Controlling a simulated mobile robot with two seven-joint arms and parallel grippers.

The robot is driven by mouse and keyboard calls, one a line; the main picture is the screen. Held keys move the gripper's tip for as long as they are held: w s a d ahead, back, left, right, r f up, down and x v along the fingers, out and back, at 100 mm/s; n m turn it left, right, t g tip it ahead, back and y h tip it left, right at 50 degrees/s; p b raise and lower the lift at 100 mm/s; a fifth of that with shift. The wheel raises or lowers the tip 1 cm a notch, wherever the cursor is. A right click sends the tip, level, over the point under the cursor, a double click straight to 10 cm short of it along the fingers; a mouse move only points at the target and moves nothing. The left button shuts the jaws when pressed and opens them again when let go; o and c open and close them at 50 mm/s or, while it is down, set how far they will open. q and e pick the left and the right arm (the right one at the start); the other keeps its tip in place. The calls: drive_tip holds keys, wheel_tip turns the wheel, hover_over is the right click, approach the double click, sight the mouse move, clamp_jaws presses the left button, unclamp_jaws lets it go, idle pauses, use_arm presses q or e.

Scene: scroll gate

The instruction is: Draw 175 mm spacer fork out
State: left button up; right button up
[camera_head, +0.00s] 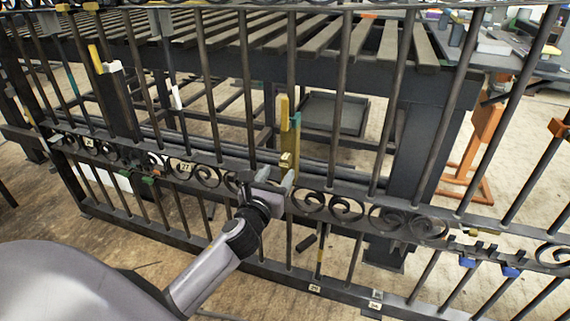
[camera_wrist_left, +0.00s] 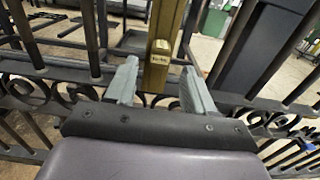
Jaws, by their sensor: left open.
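A yellow-brass upright piece (camera_head: 287,135) stands along a gate bar near the middle of the head view, probably the spacer fork. Its small block with a label (camera_head: 287,160) is at its lower end, just above the scrollwork; the label is too small to read surely. It also shows in the left wrist view as a brass bar (camera_wrist_left: 163,30) with the labelled block. My left gripper (camera_head: 268,179) is open just in front of the scroll band. In the left wrist view its two grey fingers (camera_wrist_left: 158,72) lie left and right of the brass block, apart from it. My right gripper is out of view.
The dark iron gate with scrolls (camera_head: 340,205) spans the view. Another yellow piece (camera_head: 96,60) stands at the left. Blue clips (camera_head: 511,271) sit at the lower right. A slatted table (camera_head: 300,45) and an orange stand (camera_head: 482,130) are behind the bars.

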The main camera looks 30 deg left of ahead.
sight(284, 165)
use_arm(q)
drive_tip(key=x, duration=0.5)
drive_tip(key=shift+b, duration=0.3)
drive_tip(key=shift+w+a, duration=0.1)
drive_tip(key=shift+w, duration=0.6)
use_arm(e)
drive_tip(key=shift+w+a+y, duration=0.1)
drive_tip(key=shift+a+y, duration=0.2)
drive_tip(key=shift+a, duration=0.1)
use_arm(q)
drive_tip(key=shift+c, duration=0.3)
clamp_jaws()
drive_tip(key=shift+r, duration=0.15)
drive_tip(key=shift+s, duration=0.1)
drive_tip(key=shift+p+v, duration=0.6)
drive_tip(key=shift+v, duration=1.2)
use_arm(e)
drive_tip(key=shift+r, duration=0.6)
